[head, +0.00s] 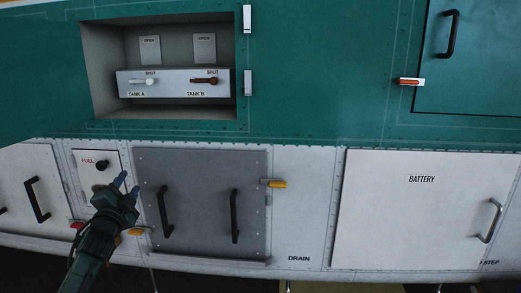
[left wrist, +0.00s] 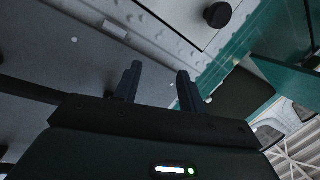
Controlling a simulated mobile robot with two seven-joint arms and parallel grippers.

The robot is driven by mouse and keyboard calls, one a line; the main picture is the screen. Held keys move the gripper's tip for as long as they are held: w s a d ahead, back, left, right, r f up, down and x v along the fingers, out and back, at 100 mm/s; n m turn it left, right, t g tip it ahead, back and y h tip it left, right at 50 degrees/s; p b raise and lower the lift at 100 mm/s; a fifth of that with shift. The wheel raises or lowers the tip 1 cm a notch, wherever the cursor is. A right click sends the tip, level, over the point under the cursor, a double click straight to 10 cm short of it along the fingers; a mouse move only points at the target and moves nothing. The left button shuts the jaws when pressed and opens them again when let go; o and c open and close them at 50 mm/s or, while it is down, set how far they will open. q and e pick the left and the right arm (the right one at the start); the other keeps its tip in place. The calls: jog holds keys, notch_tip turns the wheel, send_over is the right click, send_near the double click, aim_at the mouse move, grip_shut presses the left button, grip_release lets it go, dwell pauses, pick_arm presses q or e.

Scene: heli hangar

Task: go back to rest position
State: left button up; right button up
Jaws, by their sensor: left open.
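My left gripper (head: 128,186) reaches in from the lower left in the head view, in front of the white lower panel between the FUEL plate (head: 88,181) and the grey door (head: 190,247). Its fingers are apart with nothing between them. The left wrist view also shows the open, empty fingers (left wrist: 159,72). The black fuel knob (head: 101,165) is just up and left of the fingertips, apparently apart from them; a black knob (left wrist: 218,15) also shows in the left wrist view. The right gripper is not in view.
The grey door has two black handles (head: 235,216). Yellow latches (head: 278,184) sit at its sides, one (head: 136,232) close to my left forearm. Above is a recess with two tank levers (head: 206,80). The BATTERY door (head: 420,220) is at right.

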pick_arm(q)
jog(key=s+d+f+n+g+h, duration=0.1)
jog(key=s+d+f+n+g, duration=0.4)
jog(key=f, duration=0.6)
jog(key=s+d+f+n+h, duration=0.1)
jog(key=s+d+f+n, duration=0.25)
jog(key=s+f, duration=0.45)
jog(key=s+d+f+g+h, duration=0.1)
jog(key=s+d+f, duration=0.3)
jog(key=s, duration=0.4)
jog(key=s+d+f+g+h, duration=0.1)
jog(key=s+d+f, duration=0.3)
jog(key=s, duration=0.5)
jog(key=s+d+f+n+g, duration=0.1)
jog(key=s+d+f, duration=0.3)
jog(key=s, duration=0.5)
jog(key=shift+s+g+h, duration=0.25)
jog(key=shift+g+h, duration=0.15)
jog(key=shift+g, duration=0.4)
jog(key=shift+d+f, duration=0.1)
jog(key=shift+f, duration=0.05)
jog(key=shift+c, duration=0.3)
jog(key=shift+w, duration=0.1)
jog(key=shift+c, duration=0.2)
